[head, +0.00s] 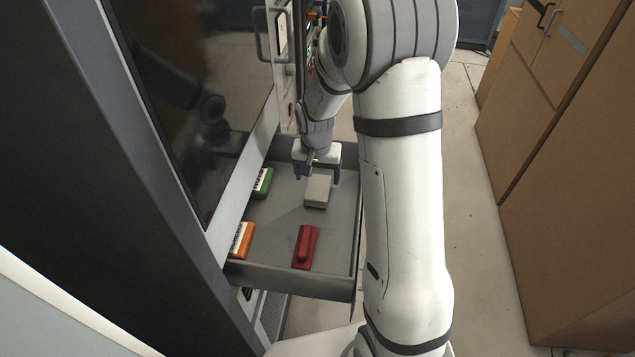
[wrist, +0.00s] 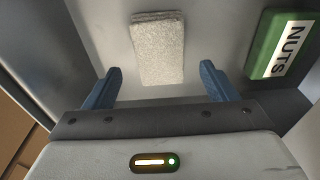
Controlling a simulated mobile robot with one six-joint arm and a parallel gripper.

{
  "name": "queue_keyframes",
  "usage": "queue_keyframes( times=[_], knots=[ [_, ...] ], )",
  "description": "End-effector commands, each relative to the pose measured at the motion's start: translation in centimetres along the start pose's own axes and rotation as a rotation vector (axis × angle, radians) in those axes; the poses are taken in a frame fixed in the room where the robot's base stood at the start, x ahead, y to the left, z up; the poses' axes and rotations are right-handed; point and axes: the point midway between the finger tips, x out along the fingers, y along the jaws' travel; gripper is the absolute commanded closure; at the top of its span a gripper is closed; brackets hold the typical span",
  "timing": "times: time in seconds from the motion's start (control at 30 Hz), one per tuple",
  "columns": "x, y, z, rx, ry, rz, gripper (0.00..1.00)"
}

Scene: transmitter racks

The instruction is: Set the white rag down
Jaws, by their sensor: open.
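The white rag (head: 317,191) is a small pale folded block lying in the open grey drawer. In the wrist view the rag (wrist: 158,50) has a speckled surface and lies beyond and between the two blue fingertips. My gripper (head: 318,172) is over the back part of the drawer, just behind the rag in the head view. In the wrist view my gripper (wrist: 160,82) is open, with its fingers wide apart and nothing held between them.
The drawer (head: 270,215) also holds a green box (head: 263,182) marked NUTS, an orange box (head: 241,240) and a red object (head: 305,246). The dark glossy rack door (head: 195,80) stands at the left. Brown cabinets (head: 570,190) stand at the right across clear floor.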

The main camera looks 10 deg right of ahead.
Motion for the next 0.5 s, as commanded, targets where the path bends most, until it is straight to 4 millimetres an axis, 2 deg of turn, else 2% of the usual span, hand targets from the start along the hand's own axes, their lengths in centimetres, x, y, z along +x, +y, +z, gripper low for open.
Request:
queue_keyframes(
  times=[0.03, 0.2, 0.5],
  knots=[
    [-1.3, -0.1, -0.1, 0.000, 0.005, -0.003, 0.21],
    [-4.7, 0.0, 0.0, 0.000, 0.003, -0.002, 0.21],
    [-7.9, 0.3, 0.4, -0.009, 0.005, -0.004, 0.21]
  ],
)
